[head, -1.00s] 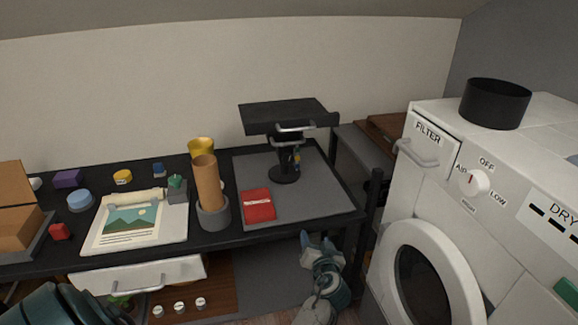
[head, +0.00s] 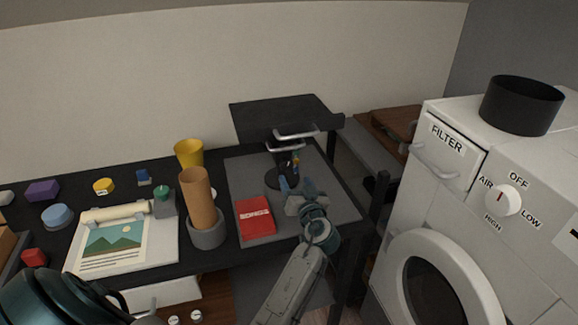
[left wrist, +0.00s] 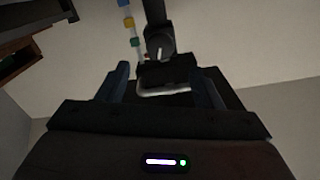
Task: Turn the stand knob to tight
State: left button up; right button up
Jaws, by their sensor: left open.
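The black stand (head: 278,118) stands on the grey mat at the right of the desk, with a tilted top plate, a short post and a round base. In the left wrist view, a dark rounded part with a pale mark, which looks like the stand knob (left wrist: 159,46), is ahead between the fingers. I cannot tell its setting. My left gripper (head: 297,185) is open and empty just in front of the stand's base, apart from the post. Its fingers also show in the left wrist view (left wrist: 161,78). My right gripper is not in view.
A red book (head: 255,216) lies on the mat (head: 240,178) left of my left gripper. A brown cylinder in a grey holder (head: 207,233) and a yellow cup (head: 189,153) stand further left. A white dryer (head: 463,178) is at right.

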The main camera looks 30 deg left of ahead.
aim_at(288, 166)
pick_arm(q)
jog(key=p+x, duration=0.1)
jog(key=x, duration=0.5)
jog(key=shift+w+a+f+p, duration=0.15)
jog(key=shift+w+a+p, duration=0.2)
jog(key=shift+w+a, duration=0.1)
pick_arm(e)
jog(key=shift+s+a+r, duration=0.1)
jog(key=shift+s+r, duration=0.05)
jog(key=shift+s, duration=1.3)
pick_arm(q)
jog(key=shift+s, duration=0.1)
jog(key=c, duration=1)
